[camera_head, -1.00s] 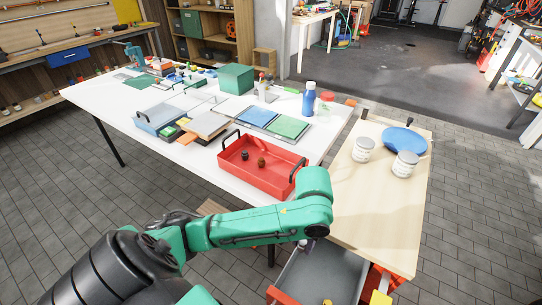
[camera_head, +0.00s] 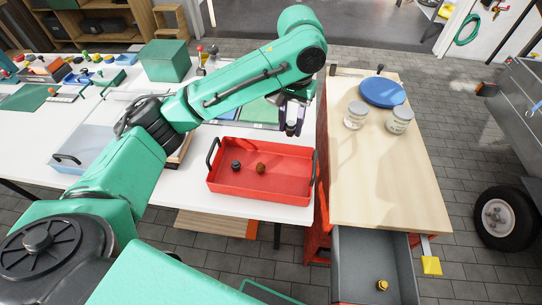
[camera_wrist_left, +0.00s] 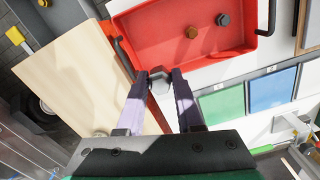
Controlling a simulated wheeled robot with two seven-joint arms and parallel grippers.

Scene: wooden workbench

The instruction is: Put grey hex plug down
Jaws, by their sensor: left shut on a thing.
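My left gripper (camera_head: 292,122) hangs over the white table, just behind the right part of the red tray (camera_head: 230,185). In the left wrist view, the gripper (camera_wrist_left: 160,82) is shut on the grey hex plug (camera_wrist_left: 159,87), a small grey piece between the fingertips. The plug is too hidden to make out in the head view. Inside the red tray lie a dark plug (camera_head: 236,165) and a brown plug (camera_head: 260,168); the left wrist view also shows the dark plug (camera_wrist_left: 222,20) and the brown plug (camera_wrist_left: 192,32). My right gripper is not in view.
A wooden worktop (camera_head: 370,170) on the right holds two white jars (camera_head: 355,115) (camera_head: 400,120) and a blue disc (camera_head: 382,92). Below it, an open grey drawer (camera_head: 360,255) holds a yellow plug (camera_head: 383,285). The tray has raised black handles (camera_head: 213,155) at both ends.

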